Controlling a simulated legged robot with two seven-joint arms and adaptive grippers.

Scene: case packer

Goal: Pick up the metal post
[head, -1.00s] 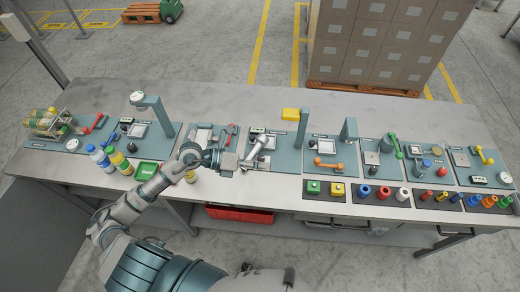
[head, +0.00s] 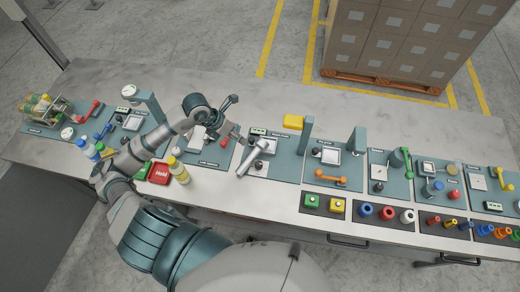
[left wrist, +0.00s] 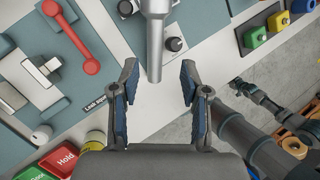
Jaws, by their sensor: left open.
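The metal post (head: 257,155) is a grey cylinder on the teal station panel near the middle of the bench, slanting in the head view. In the left wrist view the metal post (left wrist: 154,45) comes in from the top edge, and its lower end appears between my fingertips. My left gripper (head: 238,121) is open and empty, up and left of the post in the head view. In the left wrist view the open left gripper (left wrist: 158,68) has one finger on each side of the post, with gaps on both sides; I cannot tell the height between them.
A black knob (left wrist: 174,44) stands close beside the post. A red handle (left wrist: 91,66) is on the left panel. A yellow block on a post (head: 293,122) rises to the right.

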